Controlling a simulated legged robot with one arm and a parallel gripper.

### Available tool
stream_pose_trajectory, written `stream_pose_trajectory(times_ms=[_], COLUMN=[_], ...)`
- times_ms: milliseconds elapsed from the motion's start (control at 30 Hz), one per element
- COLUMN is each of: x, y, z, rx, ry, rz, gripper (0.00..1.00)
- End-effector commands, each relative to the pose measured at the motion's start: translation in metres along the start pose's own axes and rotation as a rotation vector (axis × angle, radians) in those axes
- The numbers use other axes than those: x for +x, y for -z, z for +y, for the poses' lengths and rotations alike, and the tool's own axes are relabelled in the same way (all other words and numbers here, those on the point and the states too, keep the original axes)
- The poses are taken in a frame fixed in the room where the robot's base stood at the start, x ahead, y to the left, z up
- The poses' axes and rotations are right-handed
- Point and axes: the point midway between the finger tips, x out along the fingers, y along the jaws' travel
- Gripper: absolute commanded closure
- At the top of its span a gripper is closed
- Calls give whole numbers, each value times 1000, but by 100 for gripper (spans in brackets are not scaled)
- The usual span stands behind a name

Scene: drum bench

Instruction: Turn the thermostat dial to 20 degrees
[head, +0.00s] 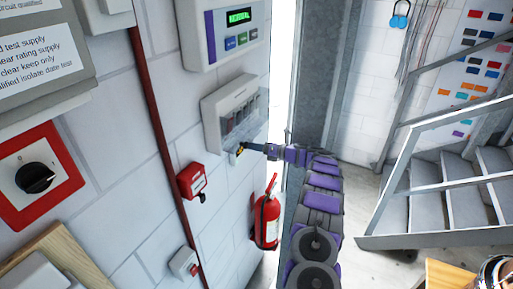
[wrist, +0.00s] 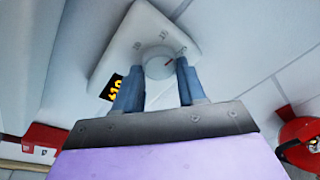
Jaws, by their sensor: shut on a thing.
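The thermostat is a white square plate (wrist: 118,52) on the wall in the wrist view, with numbers printed around a round white dial (wrist: 158,62). I make out what look like 20 at the upper left and 15 near the top; a number further right is unclear. A short reddish mark on the dial points to the upper right. My gripper (wrist: 159,67) has one finger on each side of the dial and is shut on it. In the head view my gripper (head: 244,148) reaches the wall below a grey box, and the dial cannot be made out.
A grey box with switches (head: 228,108) is just above my gripper. A red box (head: 192,181) is at lower left, and a fire extinguisher (head: 267,218) hangs below. Stairs (head: 450,185) stand at right.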

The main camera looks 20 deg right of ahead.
Motion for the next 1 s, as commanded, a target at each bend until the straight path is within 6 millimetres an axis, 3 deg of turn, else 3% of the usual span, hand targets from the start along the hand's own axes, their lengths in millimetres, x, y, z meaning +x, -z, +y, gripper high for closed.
stream_pose_trajectory(times_ms=[567, 600, 833, 1000], x=[0, 0, -2, -2], y=[-3, -3, -2, -1], z=[-1, -1, 1, 2], rx=[31, 31, 30, 30], ry=[0, 0, -2, -3], rz=[-4, -4, -3, -2], gripper=[90, 57, 35, 34])
